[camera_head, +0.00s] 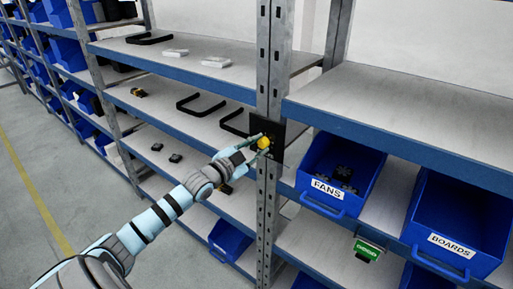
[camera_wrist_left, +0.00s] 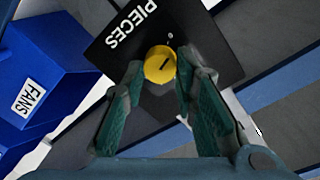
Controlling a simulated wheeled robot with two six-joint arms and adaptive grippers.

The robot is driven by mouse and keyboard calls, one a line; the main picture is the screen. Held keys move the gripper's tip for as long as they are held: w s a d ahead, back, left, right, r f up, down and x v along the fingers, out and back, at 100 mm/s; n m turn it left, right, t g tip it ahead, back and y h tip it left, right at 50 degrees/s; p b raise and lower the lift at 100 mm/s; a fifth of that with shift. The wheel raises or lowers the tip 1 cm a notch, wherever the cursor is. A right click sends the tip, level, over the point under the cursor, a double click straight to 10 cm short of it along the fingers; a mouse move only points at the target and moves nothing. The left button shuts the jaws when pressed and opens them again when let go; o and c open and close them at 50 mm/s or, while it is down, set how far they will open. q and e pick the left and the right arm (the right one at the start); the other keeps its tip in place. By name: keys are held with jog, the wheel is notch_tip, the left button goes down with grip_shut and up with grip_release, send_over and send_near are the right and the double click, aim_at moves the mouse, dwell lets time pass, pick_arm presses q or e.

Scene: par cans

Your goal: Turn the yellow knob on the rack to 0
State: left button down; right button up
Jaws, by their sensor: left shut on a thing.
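The yellow knob (camera_head: 263,142) sits on a black plate (camera_head: 280,125) fixed to the grey rack post. In the left wrist view the knob (camera_wrist_left: 160,65) is round with a dark pointer line, and the plate (camera_wrist_left: 118,50) reads PIECES, upside down in that view. A small light mark shows on the plate near the knob; no 0 can be read. My left gripper (camera_head: 261,145) reaches the plate from the left. Its green fingers (camera_wrist_left: 158,82) are on both sides of the knob and shut on it. My right gripper is in neither view.
A blue FANS bin (camera_head: 336,212) holding dark parts is right of the post, with a blue BOARDS bin (camera_head: 440,250) farther right. Shelves with black brackets (camera_head: 201,105) and white boxes (camera_head: 216,62) lie left. The aisle floor (camera_head: 40,170) at left is clear.

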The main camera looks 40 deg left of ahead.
pick_arm(q)
jog(key=shift+n, duration=1.3)
jog(key=c, duration=1.3)
grip_release()
notch_tip(320, 180, up, 10)
jog(key=shift+a, duration=0.1)
